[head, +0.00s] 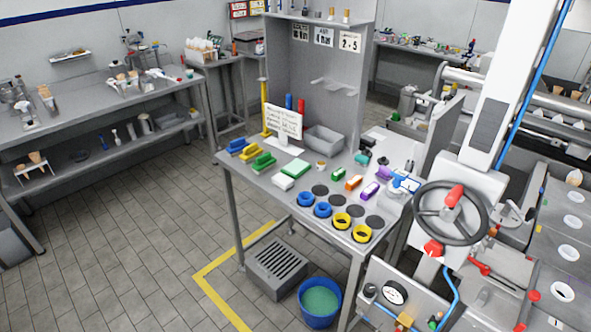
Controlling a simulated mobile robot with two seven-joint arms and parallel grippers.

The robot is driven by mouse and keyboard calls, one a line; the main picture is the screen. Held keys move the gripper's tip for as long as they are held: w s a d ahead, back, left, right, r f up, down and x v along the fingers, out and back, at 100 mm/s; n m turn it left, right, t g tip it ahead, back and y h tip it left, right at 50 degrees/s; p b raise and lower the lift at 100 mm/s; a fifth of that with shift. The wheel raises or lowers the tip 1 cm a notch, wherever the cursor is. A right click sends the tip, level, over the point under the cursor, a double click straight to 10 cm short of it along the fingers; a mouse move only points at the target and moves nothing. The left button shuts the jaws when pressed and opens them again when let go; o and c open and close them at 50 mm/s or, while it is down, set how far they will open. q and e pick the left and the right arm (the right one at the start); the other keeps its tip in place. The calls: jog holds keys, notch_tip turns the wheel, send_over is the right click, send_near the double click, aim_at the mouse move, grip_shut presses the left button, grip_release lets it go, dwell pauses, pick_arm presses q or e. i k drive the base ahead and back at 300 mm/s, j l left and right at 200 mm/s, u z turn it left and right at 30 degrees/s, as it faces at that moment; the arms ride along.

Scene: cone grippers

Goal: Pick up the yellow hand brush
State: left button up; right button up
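The yellow hand brush (251,152) lies near the left end of the grey metal table (245,184). It sits between a blue brush (237,146) and a green brush (263,161), in a slanting row. It looks small from here, so its bristles and handle are hard to make out. Nothing covers it from above. Neither of my grippers shows in the head view.
A white sign (283,121) and a grey bin (324,139) stand behind the brushes. Blue and yellow rings (341,221) line the front. A blue bucket (320,303) and slatted grey box (277,267) are below. Floor at left is clear.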

aim_at(252, 153)
jog(key=i+j+z, duration=0.15)
jog(key=z, duration=0.55)
jog(key=i+j+z, duration=0.2)
jog(key=j, duration=0.15)
jog(key=i+j+z, duration=0.15)
jog(key=j, duration=0.2)
jog(key=i+j+z, duration=0.2)
jog(key=j, duration=0.15)
jog(key=i+j+z, duration=0.1)
jog(key=j, duration=0.45)
jog(key=i+j, duration=0.1)
jog(key=j, duration=0.4)
jog(key=z, duration=0.05)
